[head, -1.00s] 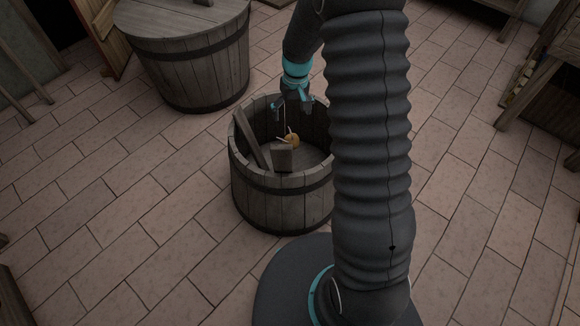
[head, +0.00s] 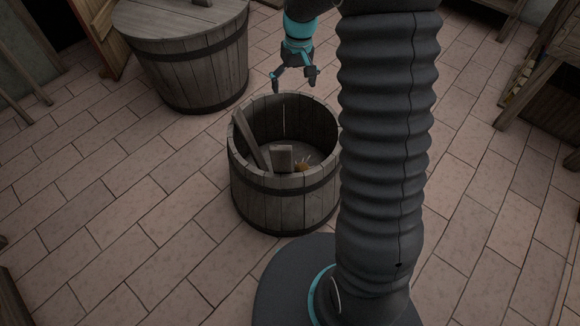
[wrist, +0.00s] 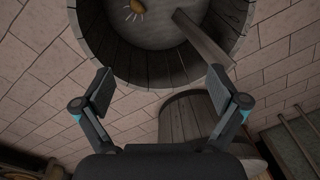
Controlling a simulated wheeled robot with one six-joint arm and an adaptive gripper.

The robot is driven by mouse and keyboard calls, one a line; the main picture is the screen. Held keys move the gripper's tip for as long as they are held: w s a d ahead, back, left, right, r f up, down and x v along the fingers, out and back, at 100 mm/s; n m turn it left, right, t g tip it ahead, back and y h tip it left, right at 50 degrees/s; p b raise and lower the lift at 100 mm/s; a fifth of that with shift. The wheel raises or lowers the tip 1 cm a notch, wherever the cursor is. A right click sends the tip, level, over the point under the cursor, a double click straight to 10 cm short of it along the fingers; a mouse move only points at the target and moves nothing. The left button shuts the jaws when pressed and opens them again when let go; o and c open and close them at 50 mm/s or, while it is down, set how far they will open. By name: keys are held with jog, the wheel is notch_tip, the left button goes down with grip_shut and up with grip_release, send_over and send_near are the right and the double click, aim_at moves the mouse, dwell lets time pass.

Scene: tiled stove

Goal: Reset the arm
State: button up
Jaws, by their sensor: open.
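My gripper (head: 295,78) is open and empty in the head view, above the far rim of an open wooden tub (head: 285,205). In the wrist view its two fingers (wrist: 160,98) are spread wide, with nothing between them. The tub also shows in the wrist view (wrist: 88,38). A small orange-brown object (head: 303,167) with pale prongs lies low inside the tub, partly hidden by a block. It also shows in the wrist view (wrist: 136,7).
A grey block (head: 281,158) and a leaning plank (head: 252,140) are in the tub. A larger lidded barrel (head: 200,65) stands behind it to the left. A wooden table (head: 545,85) is at the right. Tiled floor (head: 120,215) is clear at the left.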

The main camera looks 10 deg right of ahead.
jog(key=shift+r, duration=0.6)
jog(key=s+r+t, duration=0.2)
jog(key=s+r, duration=0.2)
jog(key=s, duration=0.6)
jog(key=s+r+t, duration=0.1)
jog(key=s+r, duration=0.4)
jog(key=s, duration=0.5)
jog(key=s+a+r+m+t, duration=0.1)
jog(key=s+r, duration=0.3)
jog(key=s, duration=0.6)
jog(key=shift+r+t+h, duration=0.25)
jog(key=shift+t+h, duration=0.15)
jog(key=shift+t, duration=0.4)
